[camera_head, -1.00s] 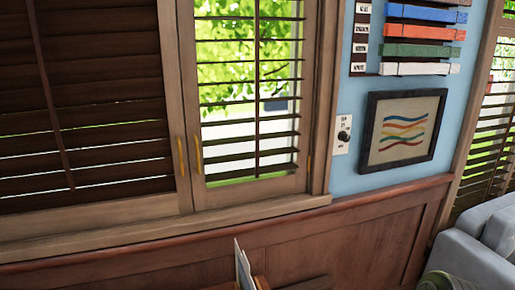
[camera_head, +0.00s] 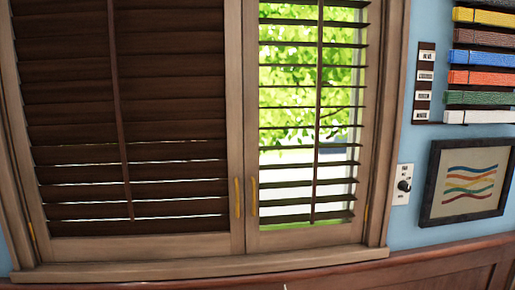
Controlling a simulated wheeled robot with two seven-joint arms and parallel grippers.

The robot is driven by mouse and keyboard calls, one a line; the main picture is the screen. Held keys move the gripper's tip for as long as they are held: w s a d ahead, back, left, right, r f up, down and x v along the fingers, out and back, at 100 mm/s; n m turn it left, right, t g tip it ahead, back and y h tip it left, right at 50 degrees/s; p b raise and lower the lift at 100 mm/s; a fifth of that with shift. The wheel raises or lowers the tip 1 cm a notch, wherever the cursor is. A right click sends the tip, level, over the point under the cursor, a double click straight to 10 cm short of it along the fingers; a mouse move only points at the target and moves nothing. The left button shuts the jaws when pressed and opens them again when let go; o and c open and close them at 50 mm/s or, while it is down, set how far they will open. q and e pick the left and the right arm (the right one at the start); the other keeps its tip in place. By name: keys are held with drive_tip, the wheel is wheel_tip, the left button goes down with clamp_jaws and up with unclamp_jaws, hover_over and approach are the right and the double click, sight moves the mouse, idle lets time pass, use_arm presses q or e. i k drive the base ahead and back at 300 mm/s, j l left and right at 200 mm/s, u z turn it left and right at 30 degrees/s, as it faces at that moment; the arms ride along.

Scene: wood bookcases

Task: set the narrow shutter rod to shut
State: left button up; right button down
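The narrow shutter (camera_head: 290,213) is the right-hand panel of the window. Its dark slats are tilted open, and green leaves and daylight show between them. Its thin dark rod (camera_head: 317,120) runs upright down the middle of the slats. The wide shutter (camera_head: 75,130) on the left has its slats nearly closed, with thin lines of light low down, and its own rod (camera_head: 120,120) in front. Neither of my grippers is in view.
Yellow handles (camera_head: 238,197) and (camera_head: 254,196) sit where the two panels meet. A wooden sill (camera_head: 190,267) runs below the window. On the blue wall at right are a dial switch (camera_head: 403,185), a framed picture (camera_head: 468,182) and coloured belts (camera_head: 480,77).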

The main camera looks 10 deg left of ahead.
sight(320, 5)
drive_tip(key=i+j+u, duration=0.15)
drive_tip(key=j, duration=0.25)
drive_tip(key=i+j+u, duration=0.15)
drive_tip(key=j, duration=0.2)
drive_tip(key=i+j+u, duration=0.15)
drive_tip(key=j, duration=0.25)
drive_tip(key=i+j+u, duration=0.2)
drive_tip(key=j, duration=0.15)
drive_tip(key=k+l+z, duration=0.15)
drive_tip(key=l, duration=0.35)
drive_tip(key=l+z, duration=0.15)
drive_tip(key=l, duration=0.4)
drive_tip(key=k+l+z, duration=0.15)
drive_tip(key=l, duration=0.4)
drive_tip(key=i+l, duration=0.25)
drive_tip(key=i, duration=0.2)
drive_tip(key=k+l+z, duration=0.35)
drive_tip(key=l+z, duration=0.25)
drive_tip(key=l, duration=0.2)
drive_tip(key=k+l+z, duration=0.2)
drive_tip(key=l, duration=0.15)
drive_tip(key=i, duration=0.1)
